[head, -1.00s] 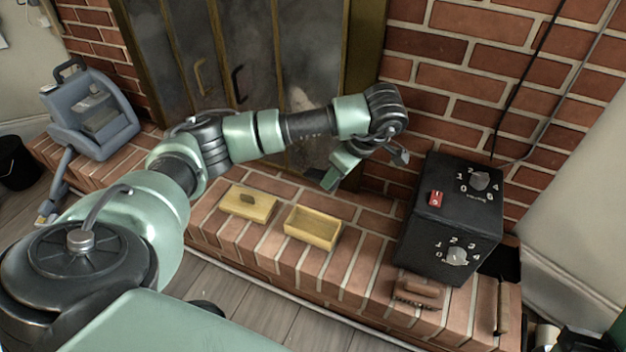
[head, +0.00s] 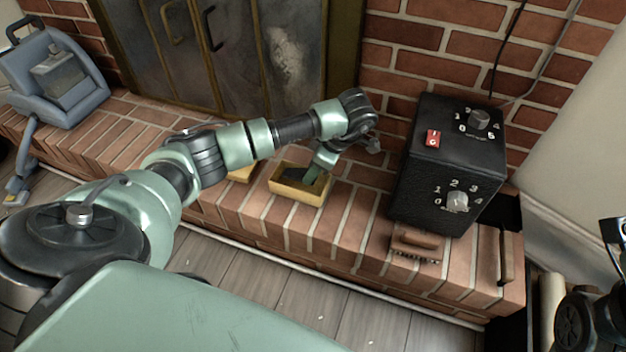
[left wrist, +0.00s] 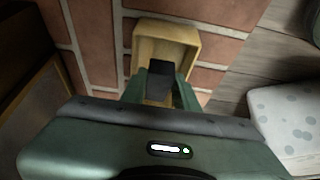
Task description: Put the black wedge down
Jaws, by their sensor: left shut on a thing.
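The black wedge (left wrist: 160,76) is between the fingers of my left gripper (left wrist: 160,90) in the left wrist view. In the head view my left gripper (head: 314,174) points down at the open yellow box (head: 297,197), with its fingertips at or just inside the opening. The box also shows in the left wrist view (left wrist: 180,32), behind the wedge. I cannot tell whether the wedge touches the box floor. The gripper is shut on the wedge. Only dark parts of my right arm show at the right edge; its fingers do not show.
A yellow lid (head: 243,173) lies left of the box, mostly hidden by my left arm. A black control box (head: 447,165) with dials stands to the right, with a brush (head: 417,243) in front. A blue-grey machine (head: 55,75) stands far left.

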